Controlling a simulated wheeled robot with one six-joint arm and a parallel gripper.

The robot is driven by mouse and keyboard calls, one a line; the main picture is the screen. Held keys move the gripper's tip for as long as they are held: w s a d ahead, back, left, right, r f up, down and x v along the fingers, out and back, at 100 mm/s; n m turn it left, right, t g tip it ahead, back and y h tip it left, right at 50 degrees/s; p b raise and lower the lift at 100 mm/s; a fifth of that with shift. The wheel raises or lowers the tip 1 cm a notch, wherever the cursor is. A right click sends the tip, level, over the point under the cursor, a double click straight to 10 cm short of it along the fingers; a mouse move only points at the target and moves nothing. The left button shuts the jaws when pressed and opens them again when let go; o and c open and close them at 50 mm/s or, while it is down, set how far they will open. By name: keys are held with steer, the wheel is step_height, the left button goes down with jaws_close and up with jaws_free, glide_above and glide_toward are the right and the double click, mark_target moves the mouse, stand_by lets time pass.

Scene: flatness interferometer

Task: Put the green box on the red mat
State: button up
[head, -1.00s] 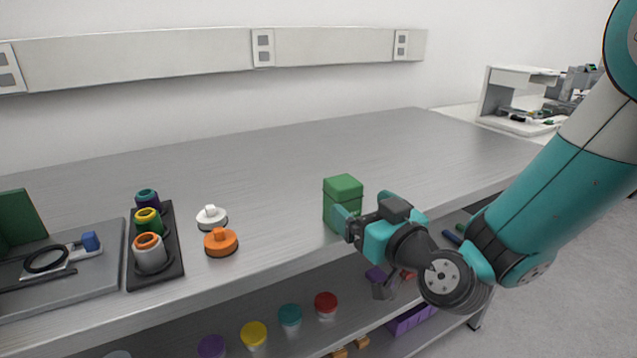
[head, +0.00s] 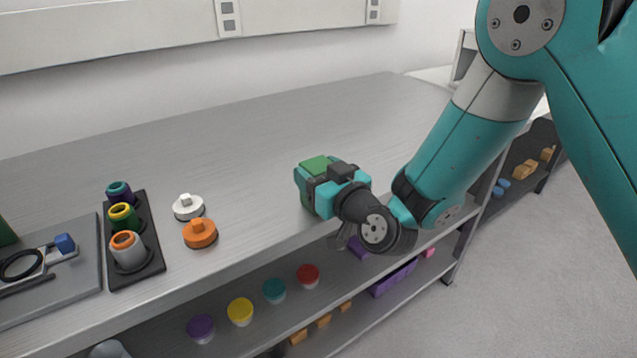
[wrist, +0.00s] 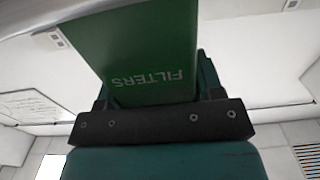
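The green box (head: 319,164) stands upright near the front edge of the metal bench, mostly hidden behind my gripper. My gripper (head: 319,190) is around it, one teal finger on each side. In the wrist view the box (wrist: 150,55) fills the space between the fingers, which look flush against its sides, and shows the upside-down word FILTERS. The gripper looks shut on the box. I see no gap under the box, though its base is partly covered. No red mat shows in either view.
Further left are a black rack (head: 151,264) of coloured cups and a grey tray (head: 70,310). Lidded jars stand on the shelf below. The bench behind the box is clear.

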steer(key=c, duration=0.6)
steer(key=shift+o, duration=0.2)
steer(key=shift+d, duration=0.1)
step_height(320, 180, up, 20)
steer(key=p, duration=1.8)
steer(key=w+d+f+m+t+h+b, duration=0.1)
steer(key=w+d+f+m+t+h, duration=0.3)
steer(key=d, duration=1)
steer(key=w+d+f+m+g+h, duration=0.1)
steer(key=d+f+m+h, duration=0.35)
steer(key=d, duration=1.05)
steer(key=s+f+n, duration=0.1)
steer(key=s+f, duration=0.2)
steer(key=f, duration=0.4)
steer(key=s+f+h, duration=0.1)
steer(key=s+f, duration=0.2)
steer(key=f, duration=0.4)
steer(key=shift+s+d+n, duration=0.3)
steer(key=shift+s+n, duration=0.05)
